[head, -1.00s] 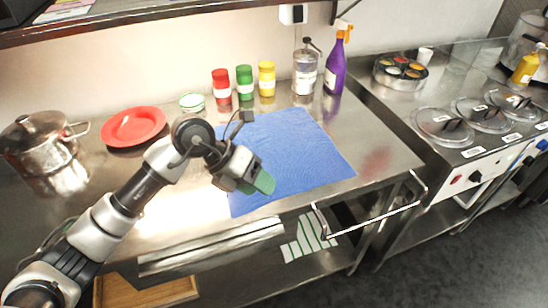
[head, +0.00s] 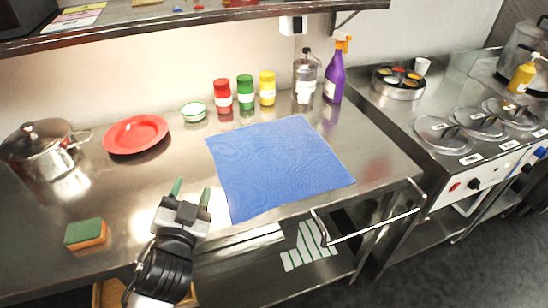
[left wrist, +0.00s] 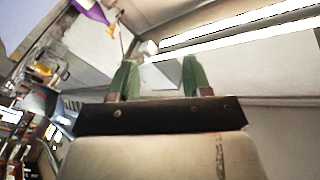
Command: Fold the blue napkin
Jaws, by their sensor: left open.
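The blue napkin (head: 278,165) lies flat and spread out on the steel counter, with its near edge close to the counter's front edge. My left gripper (head: 191,188) is open and empty, to the left of the napkin and apart from it. Its two green fingertips point away from me toward the back of the counter. In the left wrist view the open fingers (left wrist: 158,80) show nothing between them, and the napkin does not show clearly. My right gripper is not in view.
A sponge (head: 86,234) lies left of my gripper. A red plate (head: 136,134), a steel pot (head: 40,150), a small bowl (head: 193,112), several jars (head: 245,93) and a purple spray bottle (head: 334,82) stand along the back.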

